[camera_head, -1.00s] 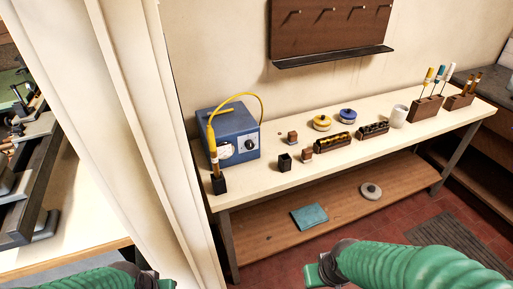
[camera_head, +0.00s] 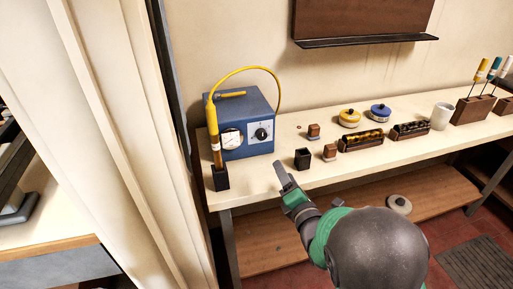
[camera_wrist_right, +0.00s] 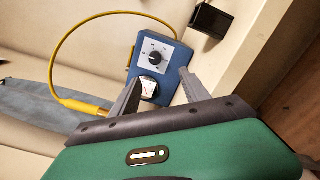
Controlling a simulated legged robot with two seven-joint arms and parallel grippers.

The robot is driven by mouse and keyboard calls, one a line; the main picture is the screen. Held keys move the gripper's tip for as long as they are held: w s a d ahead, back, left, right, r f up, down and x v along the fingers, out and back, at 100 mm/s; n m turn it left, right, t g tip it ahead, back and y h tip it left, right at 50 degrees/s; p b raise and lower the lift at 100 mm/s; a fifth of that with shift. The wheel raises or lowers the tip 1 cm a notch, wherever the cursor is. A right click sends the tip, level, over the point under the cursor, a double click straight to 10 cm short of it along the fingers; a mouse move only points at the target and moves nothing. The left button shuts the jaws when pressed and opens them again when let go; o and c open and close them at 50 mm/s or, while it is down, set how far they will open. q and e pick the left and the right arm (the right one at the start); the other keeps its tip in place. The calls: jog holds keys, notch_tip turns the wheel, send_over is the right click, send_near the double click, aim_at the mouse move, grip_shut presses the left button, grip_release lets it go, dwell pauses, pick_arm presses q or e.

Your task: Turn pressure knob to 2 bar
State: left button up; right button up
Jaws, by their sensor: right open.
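The blue pressure box (camera_head: 243,122) stands at the left end of the workbench, with a white dial gauge (camera_head: 231,140) and a black pressure knob (camera_head: 261,133) on its front. In the right wrist view the knob (camera_wrist_right: 155,58) sits on a white scale plate, above the gauge (camera_wrist_right: 149,88); the scale numbers are too small to read. My right gripper (camera_head: 284,178) is in front of the bench edge, below and right of the knob and apart from it. In the right wrist view its two fingers (camera_wrist_right: 160,95) are spread and empty, with the box beyond them. My left gripper is out of view.
A yellow hose (camera_head: 250,70) loops from the box to a yellow-handled tool (camera_head: 213,130) in a black holder (camera_head: 220,178). A pale column (camera_head: 125,140) rises at left.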

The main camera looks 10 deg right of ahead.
jog(key=w+a+r, duration=0.1)
jog(key=w+a, duration=0.1)
jog(key=a, duration=0.1)
send_near(262, 138)
jog(key=w, duration=0.2)
jog(key=w+d, duration=0.1)
jog(key=w, duration=0.1)
jog(key=shift+w+d, duration=0.25)
jog(key=shift+w, duration=0.05)
jog(key=w, duration=0.1)
jog(key=w+a, duration=0.1)
jog(key=w, duration=0.1)
jog(key=shift+w+a+r, duration=0.15)
jog(key=shift+w+a, duration=0.15)
jog(key=shift+a, duration=0.05)
jog(key=shift+w+a, duration=0.15)
jog(key=shift+a, duration=0.2)
jog(key=shift+d, duration=0.45)
jog(key=shift+c, duration=0.5)
jog(key=shift+d, duration=0.3)
jog(key=c, duration=0.5)
jog(key=shift+a, duration=0.35)
grip_shut()
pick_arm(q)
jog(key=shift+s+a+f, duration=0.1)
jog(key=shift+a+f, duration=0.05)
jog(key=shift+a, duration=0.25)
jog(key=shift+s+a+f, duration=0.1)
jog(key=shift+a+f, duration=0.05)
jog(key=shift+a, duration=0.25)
